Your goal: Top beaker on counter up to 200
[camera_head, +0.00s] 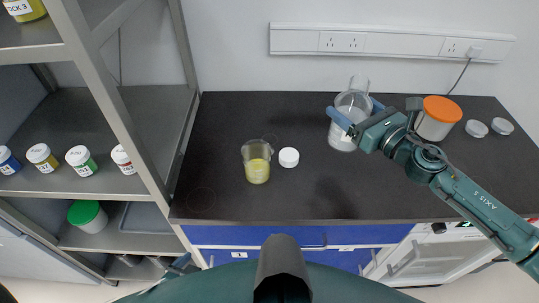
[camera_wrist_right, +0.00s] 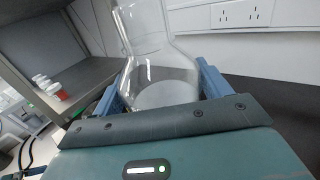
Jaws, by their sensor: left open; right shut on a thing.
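A clear glass beaker (camera_head: 257,162) with yellow liquid in its lower part stands upright on the dark counter (camera_head: 230,115). Its graduations are too small to read. My right gripper (camera_head: 350,118) is shut on a clear glass bottle (camera_head: 346,136), right of the beaker and apart from it. The bottle is roughly upright; I cannot tell whether its base clears the counter. In the right wrist view the bottle (camera_wrist_right: 158,60) sits between the fingers of the right gripper (camera_wrist_right: 160,88). My left gripper (camera_head: 180,263) is open at the lower left, partly hidden, away from the counter.
A white cap (camera_head: 289,157) lies right of the beaker. An orange-lidded jar (camera_head: 436,122) and two pale lids (camera_head: 489,128) are at the back right. A metal shelf (camera_head: 100,120) with several small jars stands left. The counter's front middle is clear.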

